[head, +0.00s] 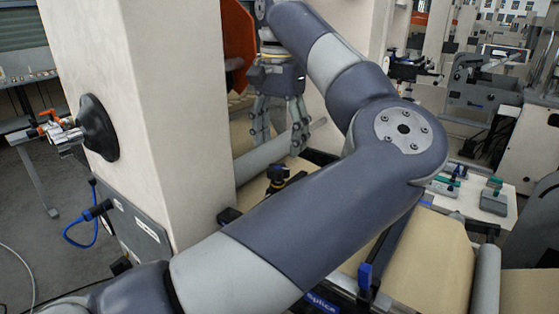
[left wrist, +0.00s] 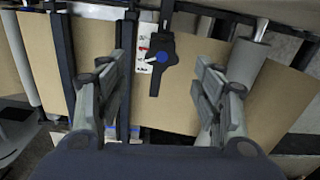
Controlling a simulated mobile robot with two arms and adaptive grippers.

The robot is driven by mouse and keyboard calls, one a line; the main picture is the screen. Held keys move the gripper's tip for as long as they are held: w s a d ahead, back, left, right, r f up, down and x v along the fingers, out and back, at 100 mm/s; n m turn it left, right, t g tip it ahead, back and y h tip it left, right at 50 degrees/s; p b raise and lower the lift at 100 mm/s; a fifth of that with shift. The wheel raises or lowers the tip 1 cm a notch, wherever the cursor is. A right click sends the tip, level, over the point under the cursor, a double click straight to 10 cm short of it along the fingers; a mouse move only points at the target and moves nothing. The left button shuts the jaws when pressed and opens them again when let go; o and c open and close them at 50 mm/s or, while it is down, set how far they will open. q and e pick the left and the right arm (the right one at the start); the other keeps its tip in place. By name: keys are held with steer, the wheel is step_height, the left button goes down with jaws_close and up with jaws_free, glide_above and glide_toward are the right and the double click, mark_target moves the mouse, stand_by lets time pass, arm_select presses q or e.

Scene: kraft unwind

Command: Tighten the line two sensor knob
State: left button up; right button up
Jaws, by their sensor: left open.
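My left gripper (head: 281,143) is open and empty in the head view, its fingers pointing down above the machine. In the left wrist view its two fingers (left wrist: 158,88) stand wide apart. Between and beyond them is a black sensor bracket (left wrist: 157,82) with a round black head and a blue centre, which looks like a knob (left wrist: 161,56). The fingers do not touch it. In the head view a black knob-like part (head: 278,173) sits just below the gripper; I cannot tell whether it is the same one. My right gripper is not in view.
Brown kraft web (left wrist: 195,105) runs under the gripper, with a grey roller (left wrist: 247,68) beside it. A beige column (head: 150,110) stands close left of the gripper. My arm hides part of the machine. A white tray (head: 470,198) with small tools lies at right.

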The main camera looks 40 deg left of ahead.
mark_target(280, 167)
arm_select(q)
steer(key=f, duration=0.5)
steer(key=shift+w+a+f+p, duration=0.2)
steer(key=shift+w+a+p, duration=0.05)
steer(key=shift+w+p, duration=0.05)
steer(key=shift+s+d+f, duration=0.1)
steer(key=shift+f, duration=0.2)
steer(key=shift+c, duration=0.2)
steer(key=c, duration=0.9)
steer(key=shift+c, duration=0.7)
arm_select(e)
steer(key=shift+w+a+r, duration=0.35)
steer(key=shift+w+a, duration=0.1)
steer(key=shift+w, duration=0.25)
